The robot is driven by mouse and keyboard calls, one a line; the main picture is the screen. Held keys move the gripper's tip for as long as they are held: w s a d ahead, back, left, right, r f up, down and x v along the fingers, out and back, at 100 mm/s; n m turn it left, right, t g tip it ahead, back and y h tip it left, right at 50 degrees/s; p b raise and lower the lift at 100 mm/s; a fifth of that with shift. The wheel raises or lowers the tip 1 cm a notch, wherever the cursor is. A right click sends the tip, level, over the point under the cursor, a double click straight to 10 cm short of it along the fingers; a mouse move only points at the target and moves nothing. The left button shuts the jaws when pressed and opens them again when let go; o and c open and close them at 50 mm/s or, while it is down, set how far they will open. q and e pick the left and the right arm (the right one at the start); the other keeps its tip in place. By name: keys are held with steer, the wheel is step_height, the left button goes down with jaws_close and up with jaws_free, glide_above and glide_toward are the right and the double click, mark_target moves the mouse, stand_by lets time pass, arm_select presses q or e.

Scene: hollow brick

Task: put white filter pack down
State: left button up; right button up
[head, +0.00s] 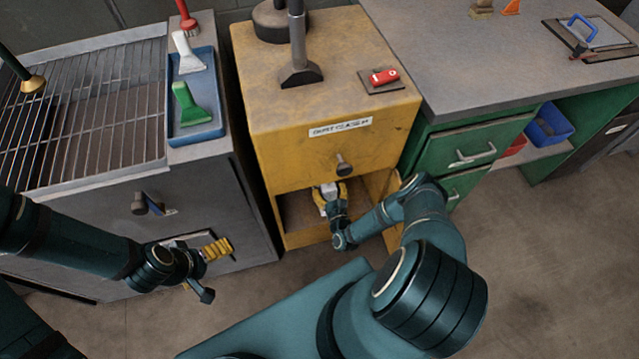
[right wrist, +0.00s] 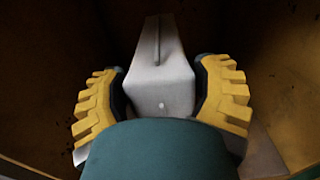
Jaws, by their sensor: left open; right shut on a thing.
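The white filter pack (right wrist: 160,75) is a pale block with a ridge on top, between the two yellow fingers of my right gripper (right wrist: 160,98) in the right wrist view. The right gripper is shut on it. In the head view the pack (head: 326,190) and the right gripper (head: 332,194) are inside the open lower compartment of the yellow cabinet (head: 300,150). Whether the pack touches the compartment floor I cannot tell. My left gripper (head: 216,250) is open and empty, in front of the grey cabinet.
The grey cabinet (head: 225,200) with a grate (head: 90,110) stands left. A blue tray (head: 196,135) holds a white and a green tool. A green workbench (head: 460,150) stands right, near the open cabinet door (head: 377,187). Brown floor is free at the right.

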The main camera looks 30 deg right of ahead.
steer(key=shift+s+f, duration=0.1)
steer(key=shift+s, duration=0.05)
stand_by(0.3)
steer(key=o, duration=1.3)
